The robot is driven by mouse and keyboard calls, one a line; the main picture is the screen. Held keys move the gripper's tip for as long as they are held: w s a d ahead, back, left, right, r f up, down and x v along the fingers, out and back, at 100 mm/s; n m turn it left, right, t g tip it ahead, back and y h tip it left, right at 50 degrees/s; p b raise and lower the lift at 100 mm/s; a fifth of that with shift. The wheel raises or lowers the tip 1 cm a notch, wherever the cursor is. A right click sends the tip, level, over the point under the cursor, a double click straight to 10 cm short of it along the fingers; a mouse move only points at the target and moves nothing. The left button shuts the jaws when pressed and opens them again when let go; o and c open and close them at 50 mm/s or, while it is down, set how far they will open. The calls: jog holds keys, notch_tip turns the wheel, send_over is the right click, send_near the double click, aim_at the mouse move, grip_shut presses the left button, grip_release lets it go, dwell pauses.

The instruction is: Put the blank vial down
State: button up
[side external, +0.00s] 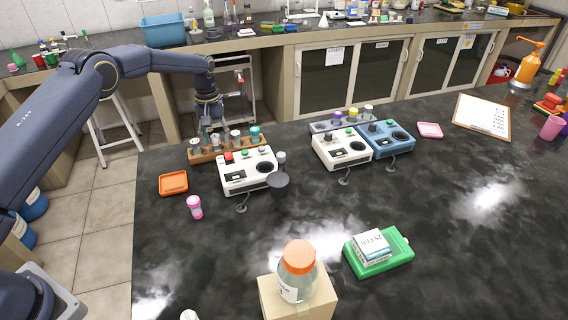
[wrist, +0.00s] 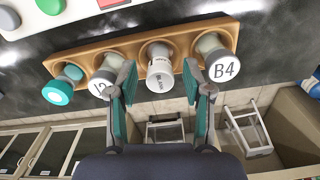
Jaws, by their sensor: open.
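The blank vial (wrist: 160,68), with a pale cap lettered BLANK, stands in a slot of the wooden rack (wrist: 110,46) in the wrist view. My gripper (wrist: 160,80) is open, with one teal-padded finger on each side of the vial. Gaps show between the fingers and the vial. In the side external view my gripper (side external: 208,120) is above the left part of the rack (side external: 202,156). Which vial there is the blank one is hard to tell.
The same rack holds a B4 vial (wrist: 221,65), a second white-capped vial (wrist: 103,80) and a teal-capped vial (wrist: 58,90). A white instrument (side external: 235,180) stands right in front of the rack. An orange tray (side external: 173,183) lies to its left.

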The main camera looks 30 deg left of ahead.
notch_tip(320, 180, up, 11)
notch_tip(320, 180, up, 12)
jog(key=m+t, duration=0.1)
jog(key=m, duration=0.1)
send_over(215, 136)
jog(key=s+d, duration=0.1)
jog(key=s, duration=0.6)
jog(key=s+d+r+m+t, duration=0.1)
jog(key=s+d+r+t, duration=0.1)
jog(key=s+r, duration=0.45)
jog(key=s+f+m+t, duration=0.1)
jog(key=s+f+m, duration=0.1)
jog(key=s, duration=1)
jog(key=s+d+f+m+t, duration=0.1)
jog(key=s+f+m, duration=0.1)
jog(key=s, duration=1)
jog(key=shift+s+d+f+t, duration=0.15)
jog(key=shift+s+f+t, duration=0.15)
jog(key=shift+f, duration=0.5)
